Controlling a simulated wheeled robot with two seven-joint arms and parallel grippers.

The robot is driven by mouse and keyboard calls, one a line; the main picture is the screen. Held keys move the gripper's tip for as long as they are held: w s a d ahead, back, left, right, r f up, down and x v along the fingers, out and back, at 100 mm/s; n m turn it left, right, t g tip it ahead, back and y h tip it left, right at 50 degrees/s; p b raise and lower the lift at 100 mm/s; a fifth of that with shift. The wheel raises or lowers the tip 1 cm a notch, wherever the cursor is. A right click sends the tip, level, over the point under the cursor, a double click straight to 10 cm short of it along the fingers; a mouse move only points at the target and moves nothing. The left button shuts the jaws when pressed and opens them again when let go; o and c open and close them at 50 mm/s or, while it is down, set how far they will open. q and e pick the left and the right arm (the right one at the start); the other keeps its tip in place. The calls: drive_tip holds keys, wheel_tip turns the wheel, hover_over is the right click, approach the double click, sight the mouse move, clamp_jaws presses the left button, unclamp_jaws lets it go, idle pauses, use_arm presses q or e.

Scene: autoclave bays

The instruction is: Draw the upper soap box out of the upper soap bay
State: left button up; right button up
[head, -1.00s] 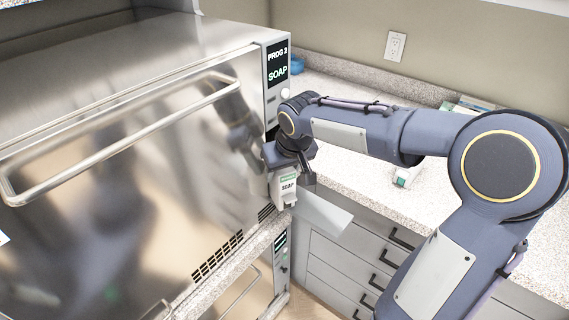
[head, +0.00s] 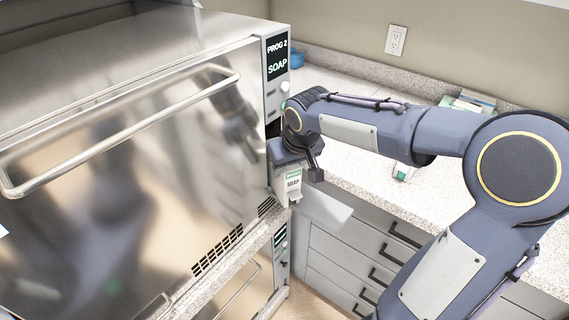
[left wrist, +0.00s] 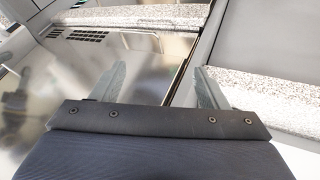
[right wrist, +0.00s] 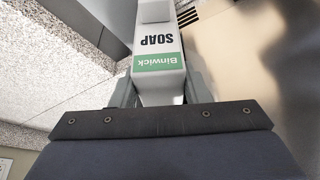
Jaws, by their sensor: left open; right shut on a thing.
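The upper soap box (head: 293,186) is a white carton with a green Binwick band and the word SOAP. My right gripper (right wrist: 163,88) is shut on it, with a finger on each side. It stands in front of the panel column at the right edge of the upper autoclave. The upper soap bay is largely hidden behind my right gripper and the box; I cannot tell whether the box's rear is still inside. My left gripper (left wrist: 168,88) is open and empty in the left wrist view and does not show in the head view.
The steel autoclave door (head: 120,160) with its long handle (head: 130,128) fills the left. A PROG 2 SOAP display (head: 277,55) is above the box. A pale grey panel (head: 322,210) and drawers (head: 345,260) lie right of the box. The speckled counter (head: 350,175) is behind my right arm.

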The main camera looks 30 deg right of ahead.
sight(299, 174)
drive_tip(key=shift+s+d, duration=0.35)
drive_tip(key=shift+s, duration=0.45)
drive_tip(key=shift+s+d, duration=0.3)
drive_tip(key=shift+s, duration=0.45)
drive_tip(key=o, duration=1.3)
drive_tip(key=v, duration=0.8)
drive_tip(key=s+a+f+y, duration=0.2)
drive_tip(key=s+a+f, duration=0.2)
drive_tip(key=s, duration=0.4)
drive_tip(key=s+a+f+t+y, duration=0.1)
drive_tip(key=s+a+f+y, duration=0.1)
drive_tip(key=s+a+f, duration=0.3)
drive_tip(key=s+f, duration=0.1)
drive_tip(key=s, duration=0.2)
drive_tip(key=shift+m, duration=0.4)
